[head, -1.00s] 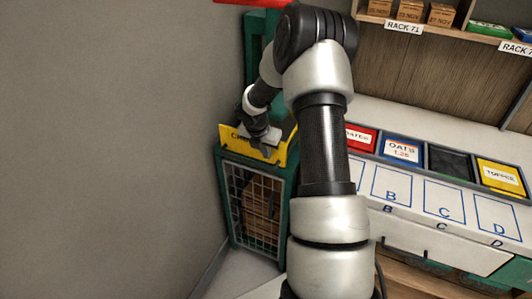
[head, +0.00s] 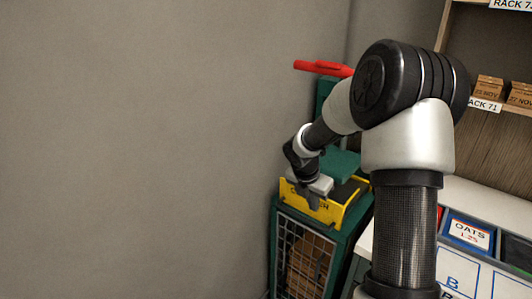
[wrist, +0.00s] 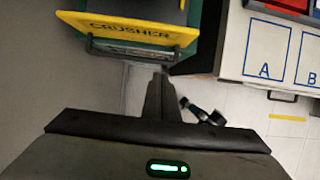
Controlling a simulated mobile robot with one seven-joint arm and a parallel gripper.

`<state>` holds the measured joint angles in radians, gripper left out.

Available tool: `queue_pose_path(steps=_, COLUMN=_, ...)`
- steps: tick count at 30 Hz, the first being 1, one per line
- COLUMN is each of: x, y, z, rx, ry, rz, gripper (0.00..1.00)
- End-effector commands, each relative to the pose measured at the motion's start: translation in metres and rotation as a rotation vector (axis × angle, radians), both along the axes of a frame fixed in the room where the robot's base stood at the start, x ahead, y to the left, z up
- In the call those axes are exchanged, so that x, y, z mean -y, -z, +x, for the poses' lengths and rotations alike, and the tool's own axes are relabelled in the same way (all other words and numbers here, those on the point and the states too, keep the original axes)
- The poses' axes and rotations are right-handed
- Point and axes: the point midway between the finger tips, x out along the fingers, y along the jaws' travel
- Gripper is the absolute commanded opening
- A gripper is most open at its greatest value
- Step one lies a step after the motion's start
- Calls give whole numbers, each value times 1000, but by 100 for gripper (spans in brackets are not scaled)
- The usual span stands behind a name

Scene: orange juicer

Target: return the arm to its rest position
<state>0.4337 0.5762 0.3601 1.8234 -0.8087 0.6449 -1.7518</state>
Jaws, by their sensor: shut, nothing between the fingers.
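My gripper (head: 314,196) is at the end of my bent arm, in front of the yellow front panel of the crusher (head: 345,210) in the head view. In the wrist view my gripper (wrist: 162,92) points toward the floor below the crusher's yellow panel (wrist: 128,32). Its fingers are together with nothing between them. Whether it touches the panel cannot be told from the head view; in the wrist view the fingertips appear just below the panel's lower edge.
The crusher has a green body with a mesh cage (head: 303,258) and a red handle (head: 323,68). A counter with lettered squares (wrist: 265,50) and labelled bins (head: 470,233) stands at the right. Shelves with small boxes (head: 489,88) are above. A bare grey wall (head: 150,140) fills the left.

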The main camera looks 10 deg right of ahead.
Motion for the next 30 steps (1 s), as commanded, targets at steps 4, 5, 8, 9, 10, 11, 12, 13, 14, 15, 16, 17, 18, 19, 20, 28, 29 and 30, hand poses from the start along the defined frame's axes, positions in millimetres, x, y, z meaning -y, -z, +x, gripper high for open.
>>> queue_pose_path(steps=4, x=-7, y=-31, z=-10, rx=48, ry=106, rz=10, gripper=0)
queue_pose_path(steps=5, x=-10, y=-43, z=-14, rx=68, ry=152, rz=16, gripper=0)
queue_pose_path(steps=8, x=-24, y=-92, z=-39, rx=163, ry=369, rz=58, gripper=0)
queue_pose_path(steps=9, x=-30, y=-113, z=-53, rx=207, ry=474, rz=85, gripper=0)
queue_pose_path(steps=10, x=-35, y=-127, z=-64, rx=241, ry=554, rz=109, gripper=0)
queue_pose_path(steps=11, x=-41, y=-140, z=-75, rx=276, ry=635, rz=135, gripper=0)
queue_pose_path(steps=12, x=-48, y=-157, z=-90, rx=319, ry=743, rz=174, gripper=0)
queue_pose_path(steps=13, x=-54, y=-169, z=-102, rx=352, ry=822, rz=208, gripper=0)
queue_pose_path(steps=14, x=-60, y=-179, z=-114, rx=382, ry=902, rz=243, gripper=0)
queue_pose_path(steps=15, x=-67, y=-193, z=-130, rx=421, ry=1011, rz=295, gripper=0)
queue_pose_path(steps=16, x=-74, y=-202, z=-142, rx=447, ry=1090, rz=338, gripper=0)
queue_pose_path(steps=17, x=-79, y=-210, z=-155, rx=472, ry=1171, rz=382, gripper=0)
queue_pose_path(steps=18, x=-87, y=-220, z=-171, rx=500, ry=1276, rz=443, gripper=0)
queue_pose_path(steps=19, x=-94, y=-226, z=-183, rx=518, ry=1355, rz=494, gripper=0)
queue_pose_path(steps=20, x=-100, y=-232, z=-196, rx=530, ry=1433, rz=543, gripper=0)
queue_pose_path(steps=28, x=-139, y=-246, z=-275, rx=502, ry=1947, rz=887, gripper=0)
queue_pose_path(steps=29, x=-142, y=-246, z=-279, rx=494, ry=1979, rz=905, gripper=0)
queue_pose_path(steps=30, x=-144, y=-246, z=-283, rx=485, ry=2012, rz=927, gripper=0)
